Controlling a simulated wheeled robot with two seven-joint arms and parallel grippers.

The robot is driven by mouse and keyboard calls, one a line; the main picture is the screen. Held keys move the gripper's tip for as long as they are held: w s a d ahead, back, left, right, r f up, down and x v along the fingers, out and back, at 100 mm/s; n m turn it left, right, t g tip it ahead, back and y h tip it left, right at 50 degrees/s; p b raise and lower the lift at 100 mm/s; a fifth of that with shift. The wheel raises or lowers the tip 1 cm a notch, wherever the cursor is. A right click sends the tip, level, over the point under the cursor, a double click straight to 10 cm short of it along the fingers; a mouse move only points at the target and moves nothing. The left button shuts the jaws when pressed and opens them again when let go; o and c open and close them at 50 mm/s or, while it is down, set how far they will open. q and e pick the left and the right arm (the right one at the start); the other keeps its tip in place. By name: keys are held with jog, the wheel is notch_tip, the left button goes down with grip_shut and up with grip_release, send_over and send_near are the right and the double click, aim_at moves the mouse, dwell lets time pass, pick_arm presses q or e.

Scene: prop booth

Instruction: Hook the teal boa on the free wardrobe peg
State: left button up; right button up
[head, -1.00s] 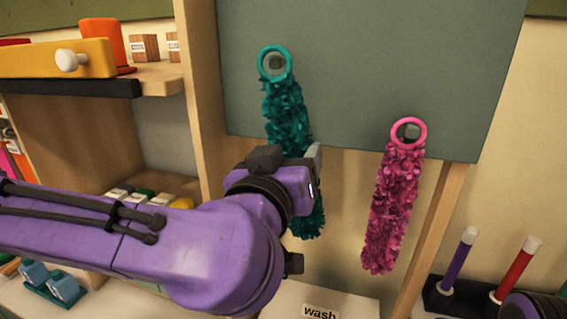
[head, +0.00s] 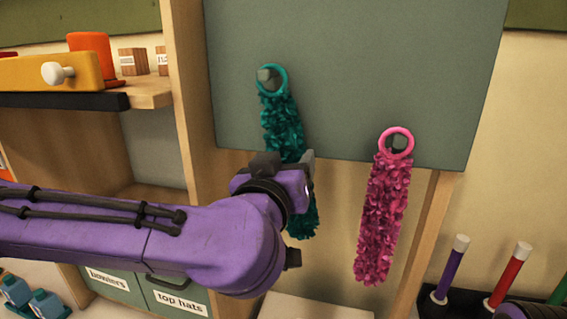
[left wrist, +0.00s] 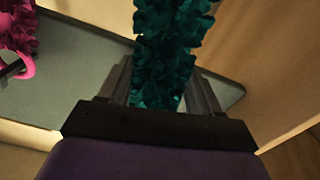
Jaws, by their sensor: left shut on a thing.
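The teal boa (head: 282,125) hangs in front of the grey-green wardrobe panel, with its teal ring (head: 284,73) at the top. A grey peg (head: 266,76) shows at the left part of the ring's opening and appears to reach through it; the depth is hard to judge. My left gripper (head: 303,166) is shut on the boa's lower half, which also shows between the fingers in the left wrist view (left wrist: 165,45). The pink boa (head: 383,215) hangs by its pink ring (head: 396,129) around another peg (head: 399,144) at the right. The right gripper's fingers are out of view.
The wardrobe panel (head: 350,70) has wooden posts at both sides. A shelf at left holds a yellow drawer (head: 100,68), an orange hat (head: 95,45) and small wooden blocks. Labelled drawers (head: 180,295) sit below. Coloured tubes (head: 509,275) stand in a dark rack at lower right.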

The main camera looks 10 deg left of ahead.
pick_arm(q)
jog(key=shift+f, duration=0.35)
